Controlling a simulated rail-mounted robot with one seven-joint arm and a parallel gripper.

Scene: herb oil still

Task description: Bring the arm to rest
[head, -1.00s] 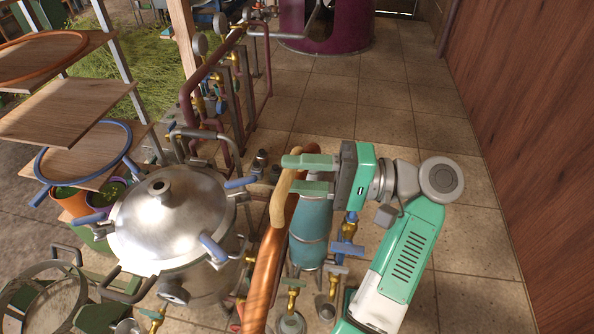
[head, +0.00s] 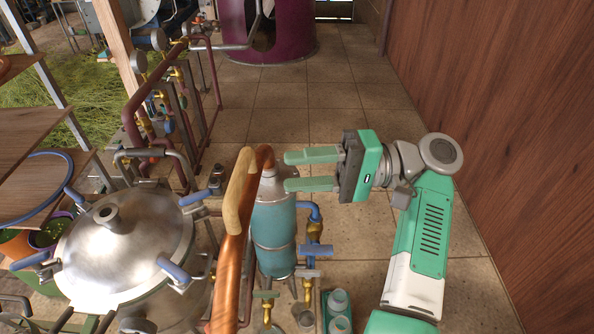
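My gripper (head: 286,171) is green with two parallel fingers pointing left. The fingers are apart with nothing between them. It hangs in the air beside the upper end of the teal cylinder (head: 275,222). The tan-wrapped handle (head: 238,190) on the copper pipe (head: 231,265) lies left of the fingertips, and a gap shows between them in this view. My arm stands at the right, bent at its elbow.
A steel still pot (head: 120,235) with blue-gripped clamps stands at the left. Blue valves (head: 314,249) and brass fittings are below the gripper. Wooden shelves (head: 35,130) are at far left, a wooden wall (head: 510,120) at right. Tiled floor (head: 340,100) behind is clear.

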